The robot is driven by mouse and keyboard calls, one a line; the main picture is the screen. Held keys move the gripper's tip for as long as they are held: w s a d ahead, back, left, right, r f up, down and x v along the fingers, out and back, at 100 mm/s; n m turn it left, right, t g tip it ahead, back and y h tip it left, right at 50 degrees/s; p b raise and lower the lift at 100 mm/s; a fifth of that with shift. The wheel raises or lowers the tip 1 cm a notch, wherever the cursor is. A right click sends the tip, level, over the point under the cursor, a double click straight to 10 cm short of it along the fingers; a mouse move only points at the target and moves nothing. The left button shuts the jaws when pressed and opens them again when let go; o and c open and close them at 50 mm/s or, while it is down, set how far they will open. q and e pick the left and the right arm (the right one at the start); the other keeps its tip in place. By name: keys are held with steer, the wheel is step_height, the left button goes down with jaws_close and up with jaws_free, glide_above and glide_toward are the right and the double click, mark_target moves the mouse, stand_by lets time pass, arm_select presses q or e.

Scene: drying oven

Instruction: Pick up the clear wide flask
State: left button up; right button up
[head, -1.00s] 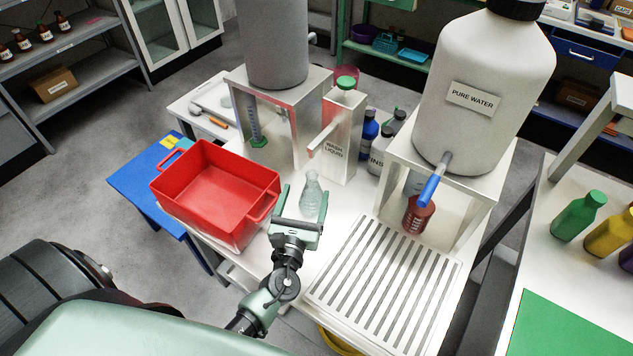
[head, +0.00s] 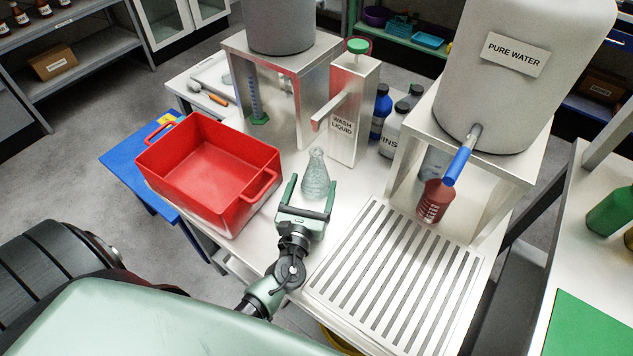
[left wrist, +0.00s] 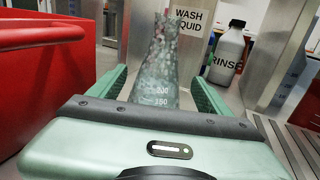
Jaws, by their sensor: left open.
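The clear wide flask (head: 316,174) stands upright on the white table, in front of the wash liquid dispenser (head: 350,112). In the left wrist view the flask (left wrist: 160,72) is straight ahead, with graduation marks on its lower part. My left gripper (head: 312,194) is open just in front of the flask, its fingers pointing at it. In the left wrist view its two green fingers (left wrist: 160,88) lie to the left and right of the flask's lower part, with gaps visible. The flask's base is hidden behind the gripper body. My right gripper is not in view.
A red bin (head: 202,225) stands close on the left. A slotted drain tray (head: 388,318) lies to the right. A pure water tank (head: 520,85) on a stand, a brown bottle (head: 434,202) and a rinse bottle (left wrist: 228,55) stand behind and to the right.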

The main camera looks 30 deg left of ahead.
arm_select(q)
steer(key=p+x, duration=0.1)
steer(key=x, duration=0.7)
steer(key=shift+s, duration=0.1)
jaws_close()
